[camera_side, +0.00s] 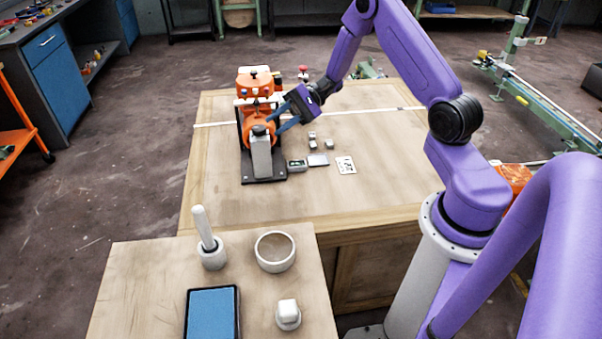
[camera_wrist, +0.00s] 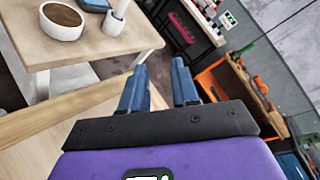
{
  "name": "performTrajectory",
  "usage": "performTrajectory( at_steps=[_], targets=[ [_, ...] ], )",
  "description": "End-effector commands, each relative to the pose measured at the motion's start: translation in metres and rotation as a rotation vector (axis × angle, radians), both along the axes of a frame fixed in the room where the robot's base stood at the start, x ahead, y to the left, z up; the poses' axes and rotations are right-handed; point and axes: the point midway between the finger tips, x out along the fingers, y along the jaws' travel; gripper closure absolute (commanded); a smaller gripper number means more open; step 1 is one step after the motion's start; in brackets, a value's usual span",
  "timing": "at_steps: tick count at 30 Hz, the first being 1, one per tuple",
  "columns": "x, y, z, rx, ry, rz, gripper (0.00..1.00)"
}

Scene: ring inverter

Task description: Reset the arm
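My gripper (camera_side: 281,117) is at the end of the purple arm, over the far left part of the wooden table (camera_side: 300,195). It is right beside the orange machine (camera_side: 245,84), which has a grey part (camera_side: 262,158) at its front and stands on a black base plate. I cannot tell from the side view whether the gripper touches the machine. In the wrist view the two blue fingers (camera_wrist: 158,92) stand apart with nothing between them.
Several small metal blocks (camera_side: 312,140) and a white card (camera_side: 345,165) lie on the table right of the machine.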

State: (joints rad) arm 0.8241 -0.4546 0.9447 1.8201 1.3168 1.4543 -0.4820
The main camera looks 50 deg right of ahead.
Motion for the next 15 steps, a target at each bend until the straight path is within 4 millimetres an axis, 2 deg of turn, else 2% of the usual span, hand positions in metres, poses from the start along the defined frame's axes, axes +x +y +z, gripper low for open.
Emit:
performTrajectory(
  at_steps=[1, 3, 6, 10, 15],
  targets=[
    [-0.015, 0.026, 0.010, -0.049, -0.002, 0.109, 0.70],
    [-0.038, 0.055, 0.019, -0.119, -0.002, 0.248, 0.70],
    [-0.076, 0.087, 0.030, -0.223, -0.017, 0.438, 0.70],
    [-0.126, 0.115, 0.042, -0.367, -0.064, 0.672, 0.70],
    [-0.189, 0.130, 0.053, -0.559, -0.179, 0.948, 0.70]
  ],
)
